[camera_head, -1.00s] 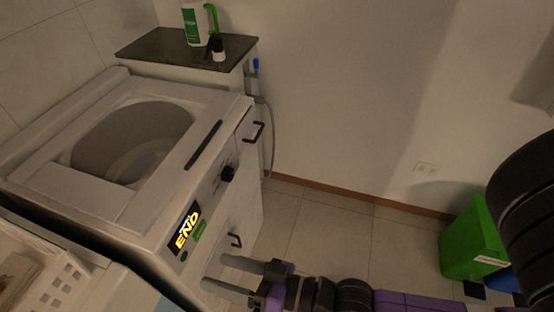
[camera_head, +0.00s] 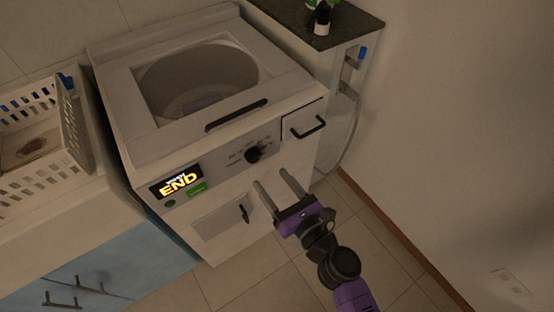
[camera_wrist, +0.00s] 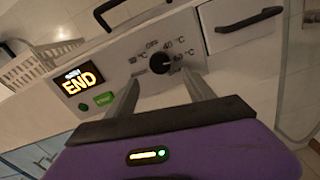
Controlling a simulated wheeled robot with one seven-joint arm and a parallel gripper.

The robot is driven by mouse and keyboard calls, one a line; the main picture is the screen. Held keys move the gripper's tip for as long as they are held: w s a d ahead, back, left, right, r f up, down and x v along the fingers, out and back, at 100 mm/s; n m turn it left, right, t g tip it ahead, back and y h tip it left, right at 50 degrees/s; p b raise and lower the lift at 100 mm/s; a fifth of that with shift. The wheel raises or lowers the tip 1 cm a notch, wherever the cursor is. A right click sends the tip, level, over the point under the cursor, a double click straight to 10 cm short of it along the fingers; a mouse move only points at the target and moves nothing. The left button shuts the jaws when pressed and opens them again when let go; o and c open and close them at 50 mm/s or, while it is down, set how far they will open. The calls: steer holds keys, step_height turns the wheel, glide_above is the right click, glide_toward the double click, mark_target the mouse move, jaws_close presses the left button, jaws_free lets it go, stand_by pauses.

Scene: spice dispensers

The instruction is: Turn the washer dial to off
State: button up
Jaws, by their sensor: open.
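The white washer (camera_head: 215,200) stands in front of me with an open round drum in its top. Its black dial (camera_head: 254,153) sits on the front panel, right of the lit END display (camera_head: 180,182) and a green button (camera_head: 198,188). In the wrist view the dial (camera_wrist: 160,63) shows temperature marks around it; its pointer direction is too small to tell surely. My gripper (camera_head: 276,189) is open and empty, in front of the panel and below the dial. In the wrist view my gripper's two fingers (camera_wrist: 162,88) point toward the dial, which appears between their tips.
A white basket (camera_head: 35,130) stands left. A dark-topped cabinet (camera_head: 325,35) with a small bottle stands right. Floor is clear in front.

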mark_target(256, 159)
steer(key=shift+x, duration=3.8)
jaws_close()
